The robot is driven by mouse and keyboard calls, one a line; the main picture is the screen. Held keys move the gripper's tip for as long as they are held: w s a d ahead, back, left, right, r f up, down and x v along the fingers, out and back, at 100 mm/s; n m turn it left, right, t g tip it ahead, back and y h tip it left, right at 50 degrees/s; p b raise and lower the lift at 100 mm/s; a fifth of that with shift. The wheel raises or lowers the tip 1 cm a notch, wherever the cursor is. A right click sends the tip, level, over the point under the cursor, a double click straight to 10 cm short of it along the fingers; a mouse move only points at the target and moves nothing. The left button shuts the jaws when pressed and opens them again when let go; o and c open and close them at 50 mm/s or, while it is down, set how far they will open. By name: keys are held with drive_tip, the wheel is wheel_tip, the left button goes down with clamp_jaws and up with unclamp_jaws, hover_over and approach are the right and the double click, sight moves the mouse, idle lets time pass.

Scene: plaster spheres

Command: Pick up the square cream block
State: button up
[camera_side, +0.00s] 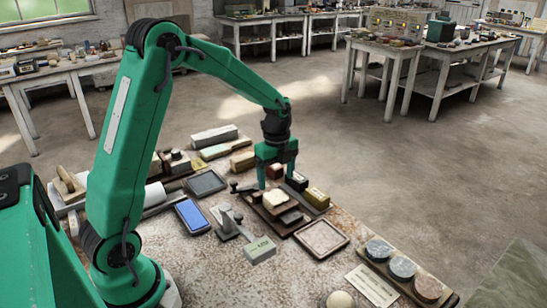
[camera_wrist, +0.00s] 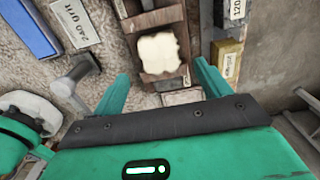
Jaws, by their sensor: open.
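The cream block (camera_side: 274,198) sits on a dark wooden board (camera_side: 270,220) near the far edge of the table. In the wrist view the cream block (camera_wrist: 158,53) looks squarish with uneven edges and lies on the brown wooden board (camera_wrist: 153,19). My gripper (camera_side: 276,184) is above the board, pointing down, with its fingers apart and nothing between them in its grasp. I cannot tell the exact height gap.
A yellow-and-black block (camera_side: 317,198) stands close right of the board. A framed tray (camera_side: 322,238) lies in front, with a labelled grey block (camera_side: 260,249) and a blue slab (camera_side: 192,216) to the left. Round discs (camera_side: 403,267) line a wooden strip at the right.

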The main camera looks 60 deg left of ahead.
sight(276, 196)
drive_tip(key=shift+f, duration=0.15)
drive_tip(key=shift+f, duration=3.75)
drive_tip(key=c, duration=1.3)
